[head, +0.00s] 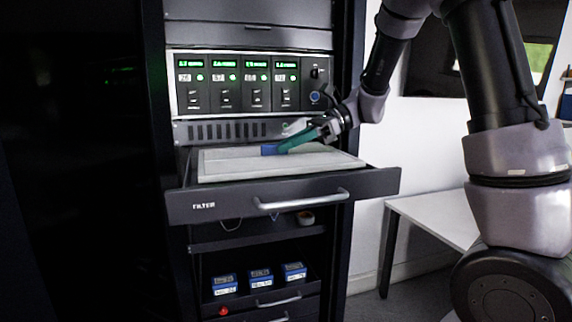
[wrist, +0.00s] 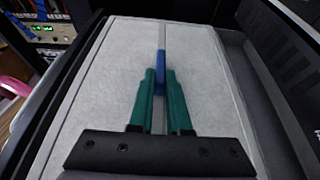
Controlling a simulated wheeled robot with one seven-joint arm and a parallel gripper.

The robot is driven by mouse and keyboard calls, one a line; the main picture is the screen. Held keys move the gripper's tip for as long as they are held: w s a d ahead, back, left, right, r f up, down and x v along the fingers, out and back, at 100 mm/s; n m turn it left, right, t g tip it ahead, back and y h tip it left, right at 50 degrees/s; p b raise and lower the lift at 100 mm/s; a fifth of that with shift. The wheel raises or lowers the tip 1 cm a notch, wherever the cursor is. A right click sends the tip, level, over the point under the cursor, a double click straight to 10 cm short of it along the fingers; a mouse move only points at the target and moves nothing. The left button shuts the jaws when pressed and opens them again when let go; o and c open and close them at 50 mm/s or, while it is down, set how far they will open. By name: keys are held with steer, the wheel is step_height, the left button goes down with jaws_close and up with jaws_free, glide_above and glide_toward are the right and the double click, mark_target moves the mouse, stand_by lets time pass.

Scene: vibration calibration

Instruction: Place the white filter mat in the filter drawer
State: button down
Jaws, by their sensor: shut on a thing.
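The white filter mat (head: 235,166) lies flat in the open filter drawer (head: 235,207), which is labelled FILTER and has a silver handle. In the wrist view the mat (wrist: 100,80) fills most of the picture, with a dark drawer wall (wrist: 262,100) along its right side. A blue tab (head: 270,149) stands on the middle of the mat. My gripper (head: 287,146) is over the mat with its green fingers shut on the blue tab, which also shows between the fingertips in the wrist view (wrist: 161,72). The mat's underside is hidden.
Above the drawer is a panel (head: 250,85) with green displays and switches. Below it, a lower drawer holds several blue boxes (head: 261,278) and a red knob (head: 223,311). A white table (head: 435,212) stands to the right of the rack.

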mark_target(288, 162)
steer(key=shift+f, duration=2.15)
steer(key=c, duration=0.9)
jaws_free()
steer(key=shift+f, duration=0.1)
steer(key=shift+o, duration=0.2)
